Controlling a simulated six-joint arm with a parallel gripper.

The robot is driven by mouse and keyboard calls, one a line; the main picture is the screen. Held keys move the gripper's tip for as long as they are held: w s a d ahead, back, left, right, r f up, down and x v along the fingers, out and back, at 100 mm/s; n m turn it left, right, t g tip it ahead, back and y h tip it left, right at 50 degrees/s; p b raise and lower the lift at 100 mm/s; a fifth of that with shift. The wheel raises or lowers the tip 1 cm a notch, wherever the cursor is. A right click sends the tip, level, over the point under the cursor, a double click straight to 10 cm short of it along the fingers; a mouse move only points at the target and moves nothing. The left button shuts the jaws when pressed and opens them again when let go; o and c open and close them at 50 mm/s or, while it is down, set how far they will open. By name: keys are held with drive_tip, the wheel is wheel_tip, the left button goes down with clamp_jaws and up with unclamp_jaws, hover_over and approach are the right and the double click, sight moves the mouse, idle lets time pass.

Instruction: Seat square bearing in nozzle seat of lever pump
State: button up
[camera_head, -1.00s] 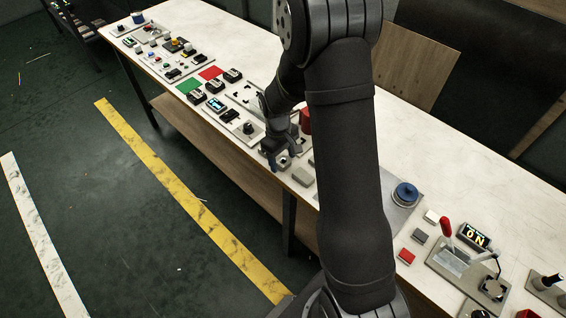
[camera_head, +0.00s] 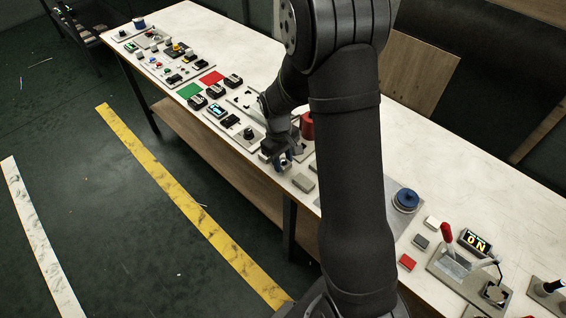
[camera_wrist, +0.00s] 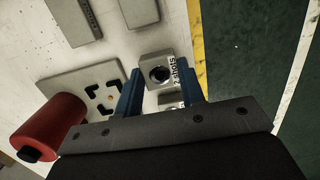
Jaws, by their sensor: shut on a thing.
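My gripper (camera_wrist: 161,84) has its two blue fingers around a small grey square block with a round bore (camera_wrist: 171,100), seen partly hidden between them; I take it as the square bearing. A similar grey square block (camera_wrist: 158,70) with a dark round bore lies just beyond the fingertips, beside a printed label. A grey plate (camera_wrist: 68,83) with black corner brackets around a small centre lies left of the fingers, with a red cylinder (camera_wrist: 46,128) by it; it may be the lever pump's seat. In the head view my gripper (camera_head: 279,157) is low at the table's front edge.
Grey blocks (camera_wrist: 75,20) (camera_wrist: 139,12) lie above the plate in the wrist view. A red-lever device (camera_head: 457,262), a display (camera_head: 475,242) and a blue round part (camera_head: 405,199) stand on the right. Switch panels (camera_head: 172,50) fill the left. The table's back strip is clear.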

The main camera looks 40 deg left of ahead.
sight(287, 164)
drive_tip(key=r, duration=0.3)
drive_tip(key=shift+w+d, duration=0.25)
drive_tip(key=shift+d, duration=0.1)
drive_tip(key=w+d+r, duration=0.4)
drive_tip(key=d+r, duration=0.2)
drive_tip(key=d, duration=0.3)
drive_tip(key=w+a+r, duration=0.1)
drive_tip(key=w+a, duration=0.1)
drive_tip(key=w, duration=0.6)
drive_tip(key=s+a+f, duration=0.1)
drive_tip(key=a+f, duration=0.1)
drive_tip(key=a, duration=0.1)
drive_tip(key=s+a+f, duration=0.1)
drive_tip(key=a+f, duration=0.1)
drive_tip(key=a, duration=0.2)
drive_tip(key=s+a+f, duration=0.1)
drive_tip(key=a+f, duration=0.1)
drive_tip(key=a, duration=0.1)
drive_tip(key=shift+s+a, duration=0.15)
drive_tip(key=shift+a, duration=0.15)
drive_tip(key=shift+s+a+f, duration=0.1)
drive_tip(key=shift+a+f, duration=0.2)
drive_tip(key=shift+f, duration=1.9)
